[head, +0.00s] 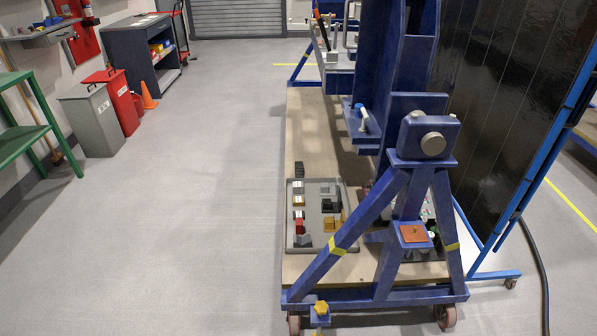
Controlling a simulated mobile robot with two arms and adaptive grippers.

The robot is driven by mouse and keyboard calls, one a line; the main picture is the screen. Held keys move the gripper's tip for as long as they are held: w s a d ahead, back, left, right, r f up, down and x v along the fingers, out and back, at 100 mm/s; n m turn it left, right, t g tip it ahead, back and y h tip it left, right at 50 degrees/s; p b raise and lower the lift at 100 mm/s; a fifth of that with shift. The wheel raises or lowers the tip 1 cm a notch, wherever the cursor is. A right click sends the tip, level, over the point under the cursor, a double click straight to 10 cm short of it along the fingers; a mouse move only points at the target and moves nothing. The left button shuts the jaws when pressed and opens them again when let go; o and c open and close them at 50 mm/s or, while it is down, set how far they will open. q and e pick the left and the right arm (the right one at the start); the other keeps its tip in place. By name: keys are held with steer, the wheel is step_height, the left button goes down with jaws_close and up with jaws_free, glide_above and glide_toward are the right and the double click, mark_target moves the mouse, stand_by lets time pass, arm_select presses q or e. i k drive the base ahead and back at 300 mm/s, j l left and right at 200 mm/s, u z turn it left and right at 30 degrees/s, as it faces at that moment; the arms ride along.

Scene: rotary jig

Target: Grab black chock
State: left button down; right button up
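A grey tray (318,240) with small parts lies on the wooden deck of the blue rotary jig. A dark, ridged block (299,169) stands at the tray's back left edge; whether it is inside or just behind the rim is unclear. Another black piece (329,206) lies in the tray's right half, close to yellow parts. Both are small in this view, and I cannot tell for certain which is the black chock. Neither of my grippers is in view.
The jig's blue A-frame (345,235) and upright column (404,70) rise right of the tray, partly covering the deck. A dark panel (500,110) stands at right. Open grey floor (190,210) lies left of the jig. Bins (92,120) and a green bench (30,135) line the left wall.

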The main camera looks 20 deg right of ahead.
mark_target(298, 165)
steer(key=i+j, duration=0.1)
steer(key=j, duration=0.15)
steer(key=i+j+u, duration=0.35)
steer(key=i+j, duration=0.9)
steer(key=i, duration=0.15)
steer(key=i+l+z, duration=0.1)
steer(key=i+z, duration=0.75)
steer(key=i+j+z, duration=0.25)
steer(key=i+z, duration=0.2)
steer(key=i+j+z, duration=0.4)
steer(key=k+l, duration=0.05)
steer(key=l, duration=0.05)
